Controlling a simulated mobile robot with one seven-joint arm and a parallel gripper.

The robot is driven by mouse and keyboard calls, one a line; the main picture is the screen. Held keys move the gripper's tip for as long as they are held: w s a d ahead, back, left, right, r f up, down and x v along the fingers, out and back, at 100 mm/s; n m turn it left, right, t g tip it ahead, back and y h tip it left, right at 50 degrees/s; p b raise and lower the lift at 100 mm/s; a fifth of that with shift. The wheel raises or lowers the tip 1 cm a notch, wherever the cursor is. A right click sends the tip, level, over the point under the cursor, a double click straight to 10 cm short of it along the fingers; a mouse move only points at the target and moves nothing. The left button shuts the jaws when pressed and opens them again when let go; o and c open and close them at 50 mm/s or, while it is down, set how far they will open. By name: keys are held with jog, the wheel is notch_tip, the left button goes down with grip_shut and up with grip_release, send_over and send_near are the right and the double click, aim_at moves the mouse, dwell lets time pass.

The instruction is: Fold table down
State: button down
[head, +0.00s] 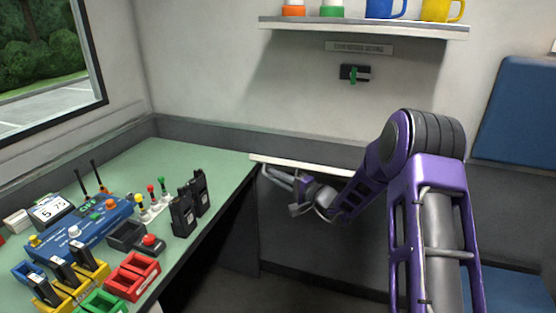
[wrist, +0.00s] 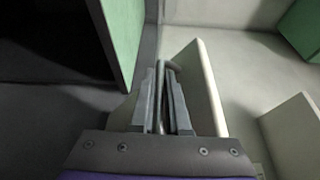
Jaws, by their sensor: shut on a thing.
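The fold-down table (head: 312,165) shows in the head view as a thin pale slab seen edge-on, sticking out level from the back wall right of the green desk. My gripper (head: 268,170) is just below its left end. In the wrist view my gripper (wrist: 166,72) has its two fingers close together on a thin grey bar (wrist: 173,66), which is mostly hidden between them. A pale panel (wrist: 203,85), which looks like the table, stands right beside the fingers. I cannot tell how the bar joins the table.
The green desk (head: 165,160) at left holds several radios, a blue console (head: 85,228) and coloured bins. A shelf (head: 365,27) with mugs hangs above. A small dark wall holder (head: 356,73) is below it. The floor under the table looks clear.

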jog(key=s+f+n+y, duration=0.1)
jog(key=f+n, duration=0.2)
jog(key=f, duration=0.7)
jog(key=s+a+f+n+t+y, duration=0.1)
jog(key=f+n, duration=0.3)
jog(key=f, duration=0.7)
jog(key=shift+s+n+y, duration=0.3)
jog(key=shift+s+y, duration=0.1)
jog(key=shift+s, duration=0.35)
jog(key=shift+f, duration=0.1)
jog(key=c, duration=1.2)
grip_release()
jog(key=shift+f, duration=0.15)
jog(key=v, duration=1.7)
jog(key=shift+s+d+p, duration=0.1)
jog(key=shift+d+p, duration=0.05)
jog(key=shift+p, duration=0.25)
